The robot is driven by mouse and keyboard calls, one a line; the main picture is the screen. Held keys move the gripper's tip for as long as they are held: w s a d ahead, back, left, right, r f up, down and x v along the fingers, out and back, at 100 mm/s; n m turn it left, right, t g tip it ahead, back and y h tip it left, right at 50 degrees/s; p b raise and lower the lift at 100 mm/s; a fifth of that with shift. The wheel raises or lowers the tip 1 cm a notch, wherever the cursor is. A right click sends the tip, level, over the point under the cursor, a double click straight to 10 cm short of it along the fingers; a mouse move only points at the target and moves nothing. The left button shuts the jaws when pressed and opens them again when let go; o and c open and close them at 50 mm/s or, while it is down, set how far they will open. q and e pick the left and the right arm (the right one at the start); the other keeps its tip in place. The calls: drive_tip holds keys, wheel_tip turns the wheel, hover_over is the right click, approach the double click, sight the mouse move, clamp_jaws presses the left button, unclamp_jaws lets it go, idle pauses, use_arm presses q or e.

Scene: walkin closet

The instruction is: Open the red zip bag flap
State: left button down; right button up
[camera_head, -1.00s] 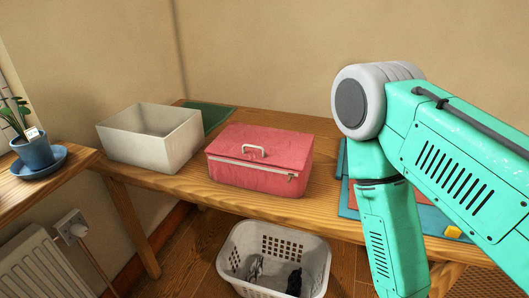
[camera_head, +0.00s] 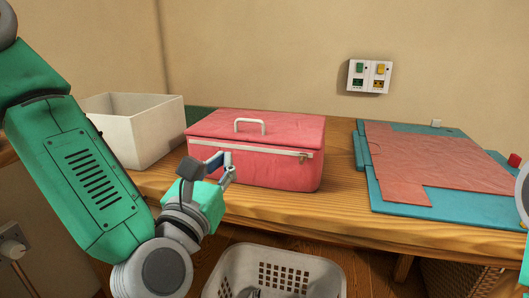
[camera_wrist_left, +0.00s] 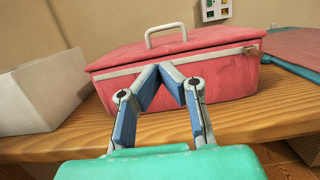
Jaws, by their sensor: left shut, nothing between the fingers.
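The red zip bag (camera_head: 262,170) sits on the wooden table with its flap (camera_head: 285,127) down. A white handle (camera_head: 250,121) stands on the flap, and a pale zip runs along the front edge to a pull (camera_head: 304,156) near the right corner. My left gripper (camera_head: 226,160) is in front of the bag's left front side. In the left wrist view its fingertips (camera_wrist_left: 166,68) meet, with nothing between them, and the red bag (camera_wrist_left: 222,82) is just beyond. I cannot tell whether they touch it. Only a sliver of my right arm shows at the right edge.
A white open box (camera_head: 140,130) stands left of the bag. Teal boards (camera_head: 440,212) with a reddish sheet (camera_head: 425,165) lie to the right. A white basket (camera_head: 275,262) stands below the table. Wood between bag and boards is bare.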

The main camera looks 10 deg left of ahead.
use_arm(q)
drive_tip(key=w+r+b, duration=0.1)
drive_tip(key=w+r, duration=0.1)
drive_tip(key=w, duration=0.7)
drive_tip(key=shift+w+d, duration=0.2)
drive_tip(key=shift+w, duration=0.15)
drive_tip(key=shift+r, duration=0.1)
